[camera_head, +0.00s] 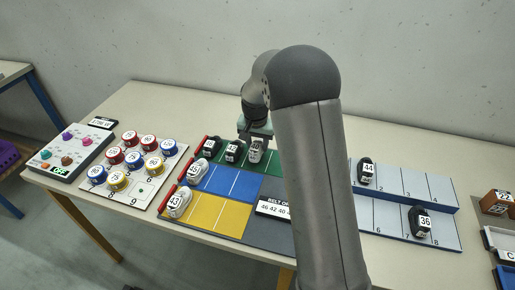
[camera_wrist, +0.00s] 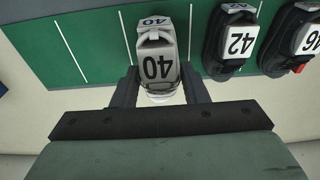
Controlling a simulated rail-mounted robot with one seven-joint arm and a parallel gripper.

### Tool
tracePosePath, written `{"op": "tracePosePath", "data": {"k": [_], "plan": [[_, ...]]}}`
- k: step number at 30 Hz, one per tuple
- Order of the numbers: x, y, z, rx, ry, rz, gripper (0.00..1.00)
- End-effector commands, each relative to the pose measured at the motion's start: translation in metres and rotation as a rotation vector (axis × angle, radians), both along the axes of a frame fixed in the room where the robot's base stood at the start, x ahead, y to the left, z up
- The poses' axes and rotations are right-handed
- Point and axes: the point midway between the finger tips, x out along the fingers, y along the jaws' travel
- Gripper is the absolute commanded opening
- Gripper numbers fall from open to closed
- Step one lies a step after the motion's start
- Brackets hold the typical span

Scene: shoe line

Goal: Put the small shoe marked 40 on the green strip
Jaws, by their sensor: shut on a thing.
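The small shoe marked 40 (camera_wrist: 157,57) is light grey with white number labels. My gripper (camera_wrist: 160,90) is shut on it, one finger on each side. In the head view the shoe (camera_head: 255,152) is at the green strip (camera_head: 272,160), beside the dark shoe marked 42 (camera_head: 233,150). In the wrist view the shoe overlaps the green strip (camera_wrist: 95,60); I cannot tell whether it touches the surface. My gripper (camera_head: 255,138) comes from above and behind the shoe in the head view.
Dark shoes marked 42 (camera_wrist: 232,42) and 46 (camera_wrist: 300,40) stand close beside it. The blue strip (camera_head: 220,180) and yellow strip (camera_head: 215,212) hold pale shoes at their left ends. A numbered blue rack (camera_head: 400,185) stands right, a board of round tins (camera_head: 150,195) left.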

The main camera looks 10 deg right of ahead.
Motion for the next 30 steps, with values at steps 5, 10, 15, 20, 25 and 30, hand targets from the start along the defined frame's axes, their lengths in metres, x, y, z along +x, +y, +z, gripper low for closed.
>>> {"op": "tracePosePath", "data": {"k": [5, 10, 15, 20, 25, 30], "plan": [[-0.001, 0.000, -0.025, 0.000, 0.004, 0.000, 0.17], [-0.001, 0.000, -0.026, 0.000, 0.001, 0.000, 0.17], [-0.001, 0.000, -0.030, 0.000, 0.001, 0.000, 0.17], [-0.002, 0.000, -0.030, 0.000, 0.002, 0.000, 0.62], [-0.002, 0.000, -0.030, 0.000, 0.002, 0.000, 0.62], [-0.001, 0.000, -0.023, 0.000, 0.001, 0.000, 0.62]]}}
